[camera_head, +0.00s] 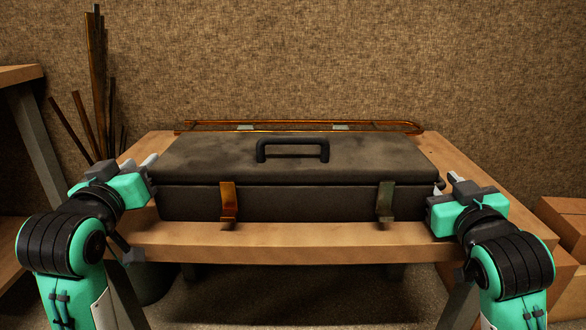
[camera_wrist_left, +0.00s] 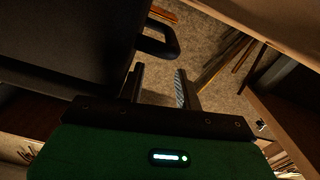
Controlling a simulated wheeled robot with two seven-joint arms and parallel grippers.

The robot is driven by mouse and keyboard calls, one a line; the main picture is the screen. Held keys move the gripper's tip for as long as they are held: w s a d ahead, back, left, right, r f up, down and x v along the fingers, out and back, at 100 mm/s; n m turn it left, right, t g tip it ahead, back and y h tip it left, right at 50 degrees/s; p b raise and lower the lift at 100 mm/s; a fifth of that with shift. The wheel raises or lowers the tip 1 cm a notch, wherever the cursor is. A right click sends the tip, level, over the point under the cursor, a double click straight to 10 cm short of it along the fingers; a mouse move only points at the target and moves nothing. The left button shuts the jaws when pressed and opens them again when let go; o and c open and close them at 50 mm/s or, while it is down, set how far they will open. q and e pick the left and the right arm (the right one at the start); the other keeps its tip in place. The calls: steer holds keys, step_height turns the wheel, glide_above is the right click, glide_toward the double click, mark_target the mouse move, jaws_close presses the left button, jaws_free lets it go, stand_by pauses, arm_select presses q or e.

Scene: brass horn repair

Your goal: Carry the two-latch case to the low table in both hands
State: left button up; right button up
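The dark two-latch case (camera_head: 295,165) lies flat and closed on a wooden table (camera_head: 330,243), with a handle (camera_head: 292,147) on its lid. Its brass left latch (camera_head: 228,203) and duller right latch (camera_head: 385,202) face me. My left gripper (camera_head: 150,162) is at the case's left end. In the left wrist view its fingers (camera_wrist_left: 160,85) are apart with nothing between them, and a dark side handle (camera_wrist_left: 160,40) on the case shows just beyond the fingertips. My right gripper (camera_head: 450,181) is at the right end; its grip there is unclear.
A long brass-coloured tube frame (camera_head: 300,126) lies behind the case on the table. Tall rods (camera_head: 97,85) stand at the back left beside another wooden bench (camera_head: 18,75). Cardboard-coloured boxes (camera_head: 565,225) sit at the right. A dark round bin (camera_head: 150,283) is below the table's left side.

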arm_select(q)
step_height(320, 180, up, 6)
steer(key=shift+r, duration=0.25)
arm_select(e)
steer(key=shift+r, duration=5)
arm_select(q)
steer(key=shift+s, duration=0.1)
arm_select(e)
steer(key=shift+s, duration=0.1)
